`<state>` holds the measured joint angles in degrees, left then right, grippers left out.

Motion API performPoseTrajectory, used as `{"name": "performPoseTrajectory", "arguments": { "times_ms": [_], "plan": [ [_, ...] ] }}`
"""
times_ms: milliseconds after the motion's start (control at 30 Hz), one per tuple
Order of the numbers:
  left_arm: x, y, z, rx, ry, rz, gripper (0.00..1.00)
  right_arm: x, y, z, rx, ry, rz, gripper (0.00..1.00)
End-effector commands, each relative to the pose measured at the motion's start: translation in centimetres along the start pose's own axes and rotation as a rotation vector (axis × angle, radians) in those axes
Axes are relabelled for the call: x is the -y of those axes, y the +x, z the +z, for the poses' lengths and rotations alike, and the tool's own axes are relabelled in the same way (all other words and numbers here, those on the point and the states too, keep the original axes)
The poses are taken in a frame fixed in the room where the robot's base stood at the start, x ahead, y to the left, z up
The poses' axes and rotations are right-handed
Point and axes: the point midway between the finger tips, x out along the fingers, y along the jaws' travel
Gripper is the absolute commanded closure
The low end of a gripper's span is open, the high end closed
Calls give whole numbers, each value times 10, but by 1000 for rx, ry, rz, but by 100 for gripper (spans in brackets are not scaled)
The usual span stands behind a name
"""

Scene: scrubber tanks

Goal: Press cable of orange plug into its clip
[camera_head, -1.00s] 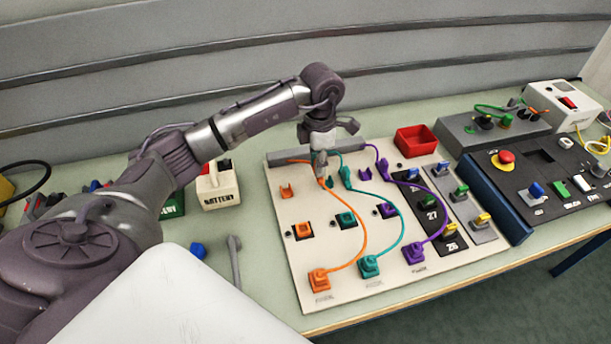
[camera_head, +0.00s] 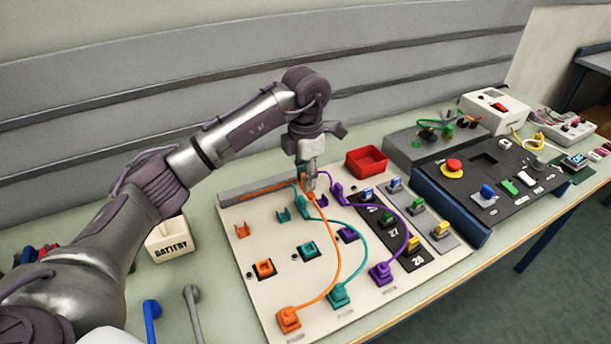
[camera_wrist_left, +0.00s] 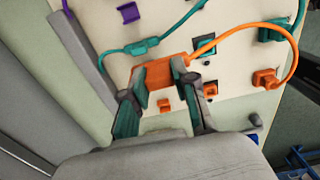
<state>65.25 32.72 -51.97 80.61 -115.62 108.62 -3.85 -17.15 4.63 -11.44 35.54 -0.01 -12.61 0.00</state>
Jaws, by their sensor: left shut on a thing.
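My left gripper (camera_head: 309,184) is shut on an orange block-shaped cable piece (camera_wrist_left: 160,76), held above the back of the cream board (camera_head: 345,263). The orange cable (camera_head: 338,250) runs from it in a loop to the orange plug (camera_head: 289,319) at the board's front left; the plug also shows in the left wrist view (camera_wrist_left: 265,78). My right gripper is not in view.
An orange socket (camera_head: 264,269) sits in front of the clip. Teal (camera_head: 339,294) and purple (camera_head: 381,272) plugs with looped cables lie to the right. A grey bar (camera_head: 245,194) edges the back. A red bin (camera_head: 366,160) stands behind the board.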

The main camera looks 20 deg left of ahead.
Motion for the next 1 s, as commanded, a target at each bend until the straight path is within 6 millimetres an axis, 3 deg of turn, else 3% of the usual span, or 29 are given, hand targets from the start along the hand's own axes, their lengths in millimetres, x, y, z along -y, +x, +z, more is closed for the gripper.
{"name": "performPoseTrajectory", "arguments": {
  "times_ms": [800, 1000],
  "plan": [
    [-28, 10, -127, 4, 1, 1, 96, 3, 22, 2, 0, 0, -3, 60],
    [-34, 11, -151, 4, 1, 0, 96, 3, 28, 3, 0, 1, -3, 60]
  ]
}}
